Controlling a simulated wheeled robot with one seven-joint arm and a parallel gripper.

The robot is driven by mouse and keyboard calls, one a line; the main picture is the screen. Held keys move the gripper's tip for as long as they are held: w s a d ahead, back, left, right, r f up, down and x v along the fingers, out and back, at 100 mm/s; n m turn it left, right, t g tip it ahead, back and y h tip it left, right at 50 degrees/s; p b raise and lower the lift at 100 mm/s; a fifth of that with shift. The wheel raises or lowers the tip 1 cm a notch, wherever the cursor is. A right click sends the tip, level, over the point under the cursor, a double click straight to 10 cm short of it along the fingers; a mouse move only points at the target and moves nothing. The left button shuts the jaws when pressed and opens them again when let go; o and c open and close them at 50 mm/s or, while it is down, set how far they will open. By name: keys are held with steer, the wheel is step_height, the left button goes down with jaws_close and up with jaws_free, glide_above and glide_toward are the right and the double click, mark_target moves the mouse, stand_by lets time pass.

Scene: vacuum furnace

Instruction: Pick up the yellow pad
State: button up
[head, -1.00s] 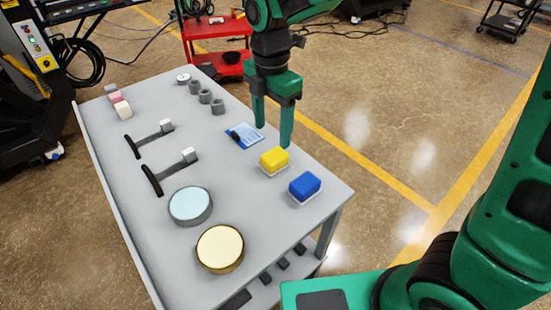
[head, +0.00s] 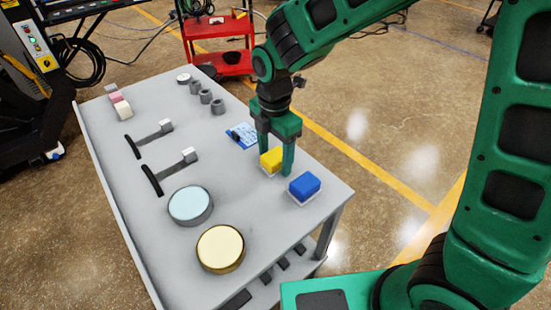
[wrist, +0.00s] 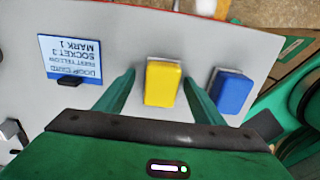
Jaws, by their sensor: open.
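The yellow pad (head: 271,159) sits on a pale base near the right edge of the grey table. In the wrist view the yellow pad (wrist: 162,82) lies between the two open fingers, with a gap on each side. My gripper (head: 275,160) is open and empty, its fingers straddling the pad in the head view. The right finger hides part of the pad there. My gripper also shows in the wrist view (wrist: 162,90).
A blue pad (head: 305,186) stands close to the yellow one, just outside a finger. A blue-and-white card (head: 241,136) lies on the other side. Two round dishes (head: 190,204), handled tools (head: 174,168) and grey rings (head: 206,97) occupy the grey table (head: 240,180).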

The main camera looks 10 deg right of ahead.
mark_target(270, 154)
steer(key=shift+c, duration=0.2)
steer(key=c, duration=1.1)
steer(key=shift+r, duration=0.1)
steer(key=shift+r, duration=0.5)
steer(key=r, duration=0.2)
steer(key=a+r, duration=0.1)
steer(key=shift+a+r, duration=0.1)
steer(key=shift+r, duration=0.25)
steer(key=a+r, duration=0.6)
steer(key=a, duration=0.4)
steer(key=shift+w+a, duration=0.15)
steer(key=shift+a, duration=0.1)
steer(key=shift+o, duration=0.6)
